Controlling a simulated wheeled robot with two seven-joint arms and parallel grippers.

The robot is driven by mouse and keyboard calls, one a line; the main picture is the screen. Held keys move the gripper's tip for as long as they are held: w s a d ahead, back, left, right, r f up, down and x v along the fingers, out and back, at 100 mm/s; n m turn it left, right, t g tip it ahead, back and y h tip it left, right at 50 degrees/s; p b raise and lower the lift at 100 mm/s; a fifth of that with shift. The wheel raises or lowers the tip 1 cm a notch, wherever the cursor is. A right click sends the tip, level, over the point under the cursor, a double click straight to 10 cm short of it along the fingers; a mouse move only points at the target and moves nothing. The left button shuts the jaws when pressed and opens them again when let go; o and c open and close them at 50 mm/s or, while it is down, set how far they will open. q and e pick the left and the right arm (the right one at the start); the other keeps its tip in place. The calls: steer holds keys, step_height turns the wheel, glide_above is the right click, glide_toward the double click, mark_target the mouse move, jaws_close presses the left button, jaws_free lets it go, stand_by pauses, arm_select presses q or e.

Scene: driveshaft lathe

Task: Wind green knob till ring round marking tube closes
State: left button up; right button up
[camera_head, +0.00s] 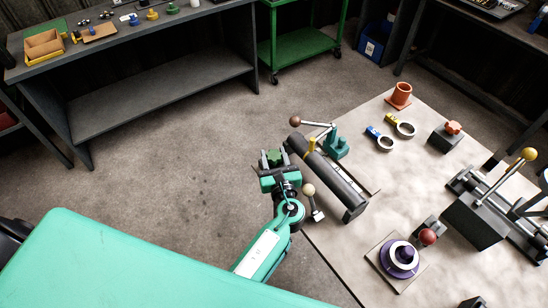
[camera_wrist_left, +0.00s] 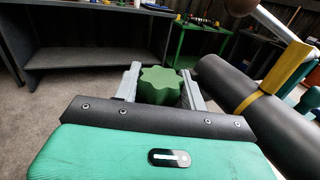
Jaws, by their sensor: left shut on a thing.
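The dark marking tube (camera_head: 330,178) lies at the table's left edge. It also shows at the right of the wrist view (camera_wrist_left: 225,88). A yellow ring (camera_head: 311,146) goes round the tube, with a yellow band also clear in the wrist view (camera_wrist_left: 248,103). I cannot tell how wide any gap in the ring is. The lobed green knob (camera_wrist_left: 160,87) stands left of the tube. My left gripper (camera_head: 273,158) is shut on the knob, one grey finger on each side. The knob's underside and any link to the ring are hidden. My right gripper is out of view.
A teal lever clamp (camera_head: 337,145) stands close beside the tube. A ball-topped lever (camera_head: 313,200) is near my left wrist. Ring tools, an orange cup (camera_head: 400,95) and a purple disc (camera_head: 402,257) are on the table (camera_head: 375,205). The floor to the left is clear.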

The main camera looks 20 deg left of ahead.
arm_select(q)
steer(key=shift+y, duration=0.3)
steer(key=o, duration=1)
